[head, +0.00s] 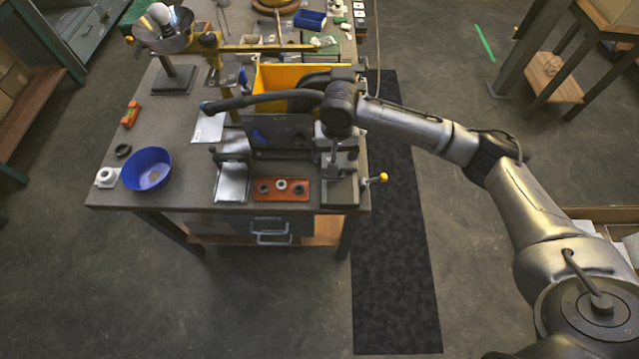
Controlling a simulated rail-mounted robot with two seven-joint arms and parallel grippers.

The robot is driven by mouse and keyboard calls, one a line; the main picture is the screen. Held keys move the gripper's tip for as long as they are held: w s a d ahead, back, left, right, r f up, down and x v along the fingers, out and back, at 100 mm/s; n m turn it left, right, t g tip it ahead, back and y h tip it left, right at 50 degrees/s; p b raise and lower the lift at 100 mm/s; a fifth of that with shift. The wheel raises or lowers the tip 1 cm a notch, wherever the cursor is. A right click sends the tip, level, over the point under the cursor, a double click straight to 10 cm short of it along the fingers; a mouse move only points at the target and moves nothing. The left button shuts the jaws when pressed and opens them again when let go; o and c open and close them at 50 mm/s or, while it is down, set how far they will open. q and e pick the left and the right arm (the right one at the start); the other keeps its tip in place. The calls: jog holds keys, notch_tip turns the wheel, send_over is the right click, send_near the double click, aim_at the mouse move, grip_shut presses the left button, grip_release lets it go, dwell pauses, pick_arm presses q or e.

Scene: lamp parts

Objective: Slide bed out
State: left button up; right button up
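A grey bench machine stands on the workbench, with a dark upright plate (275,132), a pale metal plate (232,182) at its left and a grey block (340,190) at its right. I cannot tell for certain which part is the bed. A handle with a yellow knob (382,178) sticks out at the right bench edge. My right arm comes in from the right, and my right gripper (338,160) points down at the grey block. Its fingers are small and partly merged with the block, so contact and opening are unclear. My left gripper is out of view.
An orange tray (282,190) with several rings lies at the front of the workbench (190,195). A blue bowl (147,168), a white part (108,177) and a lamp (162,25) are left. A yellow bin (290,75) is behind. Floor around is mostly clear.

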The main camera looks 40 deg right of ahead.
jog(key=shift+m, duration=0.4)
jog(key=f+b, duration=0.1)
jog(key=f, duration=0.3)
jog(key=f+b, duration=0.1)
jog(key=f, duration=0.4)
jog(key=w+d+f, duration=0.1)
jog(key=f, duration=0.3)
jog(key=shift+f+b, duration=0.2)
jog(key=shift+b, duration=0.2)
